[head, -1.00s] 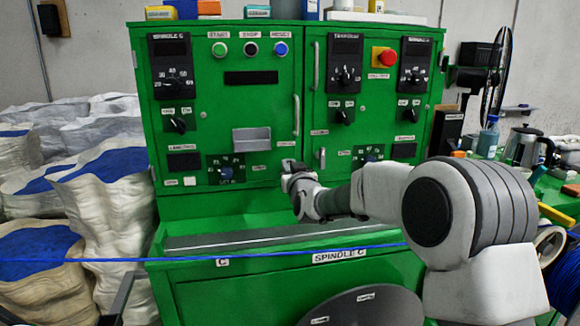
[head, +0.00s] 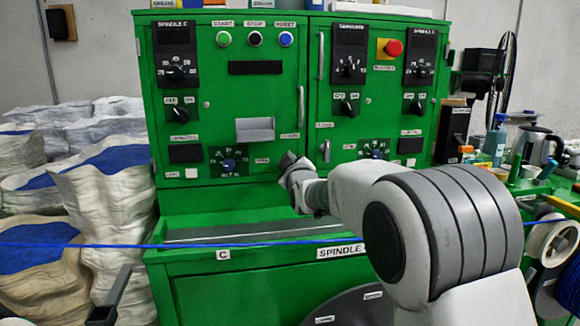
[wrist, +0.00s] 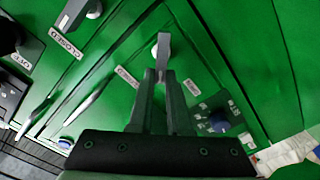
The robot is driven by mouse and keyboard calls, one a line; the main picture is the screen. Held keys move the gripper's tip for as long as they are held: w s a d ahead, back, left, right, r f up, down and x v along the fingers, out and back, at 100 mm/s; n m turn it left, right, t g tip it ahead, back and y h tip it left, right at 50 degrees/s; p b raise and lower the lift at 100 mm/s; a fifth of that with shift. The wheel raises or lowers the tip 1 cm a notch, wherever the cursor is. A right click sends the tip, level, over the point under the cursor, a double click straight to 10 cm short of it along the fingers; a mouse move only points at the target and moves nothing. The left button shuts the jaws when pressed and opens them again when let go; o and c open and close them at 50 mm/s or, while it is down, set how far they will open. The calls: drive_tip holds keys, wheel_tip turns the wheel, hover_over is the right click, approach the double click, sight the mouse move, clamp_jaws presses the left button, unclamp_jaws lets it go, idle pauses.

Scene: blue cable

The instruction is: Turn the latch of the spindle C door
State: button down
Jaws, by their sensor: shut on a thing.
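The spindle C door (head: 222,110) is the left green door of the cabinet and looks shut. Its latch (wrist: 162,50) is a pale grey lever in the upper middle of the wrist view. My gripper (wrist: 162,76) is shut on the lever's near end. The lever lies at an angle to the door seam. In the head view my gripper (head: 289,163) is at the lower right of this door and mostly hides the latch. The right door's latch (head: 325,151) hangs upright; it also shows at the wrist view's top left (wrist: 76,14).
The door handle (head: 300,108) is above my gripper. A dial with a blue knob (head: 229,165) lies to its left. A taut blue cable (head: 200,246) crosses low in front of the cabinet. Sacks (head: 100,200) stand at the left, and a cable spool (head: 552,240) at the right.

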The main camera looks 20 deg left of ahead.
drive_tip(key=shift+s+a+f+n+b, duration=0.1)
drive_tip(key=shift+f+n+b, duration=0.2)
drive_tip(key=shift+n+b, duration=1)
drive_tip(key=shift+a+f+n+b, duration=0.1)
drive_tip(key=shift+f+n+b, duration=0.2)
drive_tip(key=shift+n+b, duration=1)
drive_tip(key=shift+s+a+f+n+b, duration=0.1)
drive_tip(key=shift+f+n+b, duration=0.35)
drive_tip(key=shift+n, duration=1.45)
drive_tip(key=shift+r, duration=0.2)
drive_tip(key=c, duration=0.9)
unclamp_jaws()
drive_tip(key=shift+o, duration=0.2)
drive_tip(key=p+v, duration=0.1)
drive_tip(key=v, duration=1.6)
drive_tip(key=shift+s+d, duration=0.1)
drive_tip(key=shift+s, duration=0.05)
